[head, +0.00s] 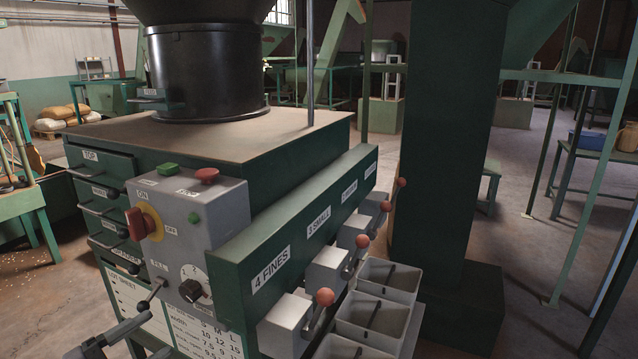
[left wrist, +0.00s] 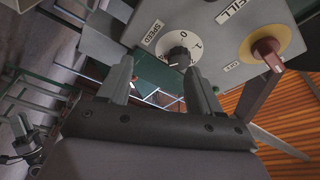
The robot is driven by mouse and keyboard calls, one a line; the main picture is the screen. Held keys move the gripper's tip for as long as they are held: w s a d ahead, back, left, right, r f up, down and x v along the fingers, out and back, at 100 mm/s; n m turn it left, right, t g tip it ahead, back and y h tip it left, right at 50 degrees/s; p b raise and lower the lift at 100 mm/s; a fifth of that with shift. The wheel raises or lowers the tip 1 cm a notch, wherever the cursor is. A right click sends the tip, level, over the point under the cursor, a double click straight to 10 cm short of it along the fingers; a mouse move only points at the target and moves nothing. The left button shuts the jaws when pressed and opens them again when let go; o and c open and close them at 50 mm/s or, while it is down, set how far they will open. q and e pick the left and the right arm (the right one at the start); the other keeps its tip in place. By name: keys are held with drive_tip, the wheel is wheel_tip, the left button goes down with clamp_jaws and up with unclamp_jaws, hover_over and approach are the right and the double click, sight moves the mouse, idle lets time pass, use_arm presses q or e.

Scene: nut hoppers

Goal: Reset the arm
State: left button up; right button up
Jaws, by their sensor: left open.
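My left gripper (head: 152,334) is at the bottom left of the head view, in front of the machine's grey control box (head: 190,225) and below it. In the left wrist view its two fingers (left wrist: 160,80) are apart with nothing held between them. The dial (left wrist: 179,57) shows just beyond the fingertips, and it also shows in the head view (head: 195,286). A gap between fingers and dial cannot be judged surely. The red rotary switch (head: 143,223) is on a yellow plate on the box. My right gripper is in neither view.
A small lever (head: 152,294) sticks out of the box near my left gripper. Green drawers (head: 103,195) are on the machine's left. Red-knobbed levers (head: 325,298) and grey bins (head: 390,279) line its right side. A green column (head: 440,140) stands behind. Floor shows at right.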

use_arm(q)
drive_tip(key=s+d+f+n+g+y+p, duration=0.1)
drive_tip(key=s+d+f+n+y, duration=0.3)
drive_tip(key=s+f+n, duration=0.4)
drive_tip(key=s+d+f+n+g+y+p, duration=0.1)
drive_tip(key=s+d+f+n+g+y, duration=0.2)
drive_tip(key=s+f+n, duration=0.6)
drive_tip(key=d+f+n+y, duration=0.1)
drive_tip(key=d+f+y, duration=0.1)
drive_tip(key=d+f, duration=0.1)
drive_tip(key=shift+d+f+g, duration=0.15)
drive_tip(key=shift+f+g, duration=0.1)
drive_tip(key=shift+g, duration=0.05)
drive_tip(key=shift+s, duration=0.1)
